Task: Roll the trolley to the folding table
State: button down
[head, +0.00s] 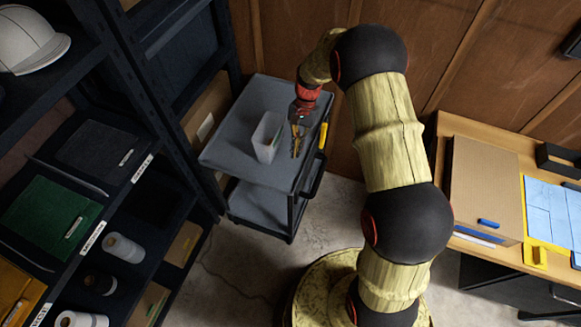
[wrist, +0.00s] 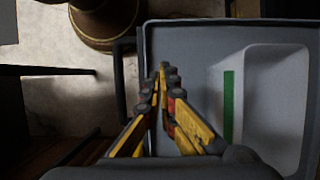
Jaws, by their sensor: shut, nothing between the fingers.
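The grey two-tier trolley (head: 228,148) stands between the dark shelving and my arm, its top tray also filling the right of the wrist view (wrist: 190,40). A white open container (head: 266,138) is on the top tray; the wrist view shows it with a green stripe (wrist: 265,100). My gripper (head: 295,154) is shut and empty, above the tray near its right edge. In the wrist view its fingertips (wrist: 163,70) are together inside the rim, apart from the dark handle (wrist: 119,85). I cannot identify a folding table for certain.
Dark shelving (head: 150,110) with folders and rolls stands close at the left. A wooden-topped desk (head: 480,128) with a cardboard-coloured box (head: 484,188) and blue sheets (head: 550,208) is at the right. Bare concrete floor (head: 235,270) shows in front of the trolley.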

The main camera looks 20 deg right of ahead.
aim_at(288, 187)
jog(key=b+x, duration=0.2)
jog(key=x, duration=0.7)
jog(key=shift+f, duration=0.25)
jog(key=s+a, duration=0.1)
jog(key=s+a+b, duration=0.1)
jog(key=shift+s, duration=0.3)
jog(key=shift+s+a, duration=0.2)
jog(key=shift+s, duration=0.15)
jog(key=shift+a, duration=0.1)
